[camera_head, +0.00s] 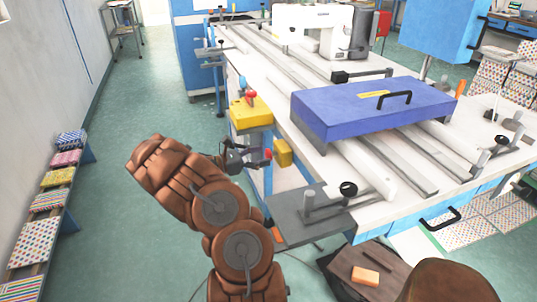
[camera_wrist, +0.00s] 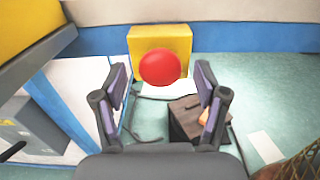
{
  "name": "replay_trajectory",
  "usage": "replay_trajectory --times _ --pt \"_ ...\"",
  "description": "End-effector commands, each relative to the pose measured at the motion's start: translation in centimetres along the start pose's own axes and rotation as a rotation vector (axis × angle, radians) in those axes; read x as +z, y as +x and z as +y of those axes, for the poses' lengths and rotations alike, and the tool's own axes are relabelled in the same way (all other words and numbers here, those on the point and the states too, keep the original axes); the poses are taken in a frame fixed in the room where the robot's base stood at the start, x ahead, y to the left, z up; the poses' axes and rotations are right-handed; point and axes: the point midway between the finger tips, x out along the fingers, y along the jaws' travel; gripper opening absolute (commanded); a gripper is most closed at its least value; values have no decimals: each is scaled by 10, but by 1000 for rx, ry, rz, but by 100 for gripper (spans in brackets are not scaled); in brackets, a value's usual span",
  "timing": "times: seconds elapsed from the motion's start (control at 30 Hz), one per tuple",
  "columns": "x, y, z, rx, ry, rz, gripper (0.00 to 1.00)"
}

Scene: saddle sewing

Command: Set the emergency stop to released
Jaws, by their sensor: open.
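The emergency stop is a round red button (camera_wrist: 160,67) on a small yellow box (camera_wrist: 172,42) in the wrist view. In the head view the red button (camera_head: 267,154) sits at the left side of the yellow box (camera_head: 284,153), below the table's left edge. My gripper (camera_head: 258,157) faces the button from the left. In the wrist view my gripper (camera_wrist: 161,76) is open, and the button shows between its two fingers, apart from both. Whether the button is pressed or released I cannot tell.
A larger yellow control box (camera_head: 251,112) with a red knob stands just above my gripper. The white machine table (camera_head: 315,165) carries a blue block (camera_head: 370,108). A dark stool (camera_head: 378,270) stands below.

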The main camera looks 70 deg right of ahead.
Motion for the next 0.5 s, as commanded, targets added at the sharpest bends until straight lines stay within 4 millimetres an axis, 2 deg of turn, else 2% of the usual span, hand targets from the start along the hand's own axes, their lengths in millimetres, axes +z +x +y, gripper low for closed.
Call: replay_trajectory --times 0.2,0.5 --pt "0 23 -1 -2 0 -1 73" --pt "0 29 0 0 0 0 73"
